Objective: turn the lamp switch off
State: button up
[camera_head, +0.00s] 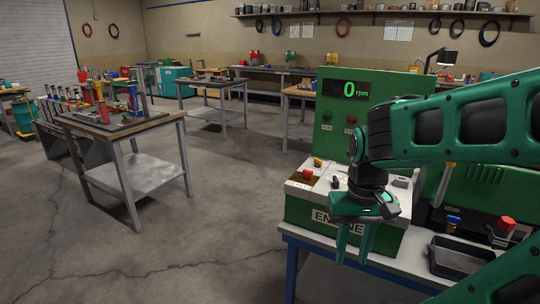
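A green console marked "ENGINE" (300,212) stands on a bench at the right. Its white top carries a red button (307,175), a yellow-orange knob (318,162) and a small dark control (335,182). I cannot tell which control, if any, is the lamp switch. The upright green panel (390,84) behind shows "0 rpm" on its display (348,90), above two small round lights or buttons. My gripper (355,252) points down in front of the console's front right part and hides some of it. Its two green fingers are apart with nothing visible between them.
The console's bench (408,259) also holds a black tray (460,257) and a red-topped item (506,226) at the right. A wooden-topped table (122,131) with colourful parts stands at the left. A desk lamp (450,57) stands at the back right. The floor between is clear.

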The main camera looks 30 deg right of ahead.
aim_at(318, 163)
jog(key=z, duration=0.2)
jog(key=i, duration=1.15)
jog(key=z, duration=0.65)
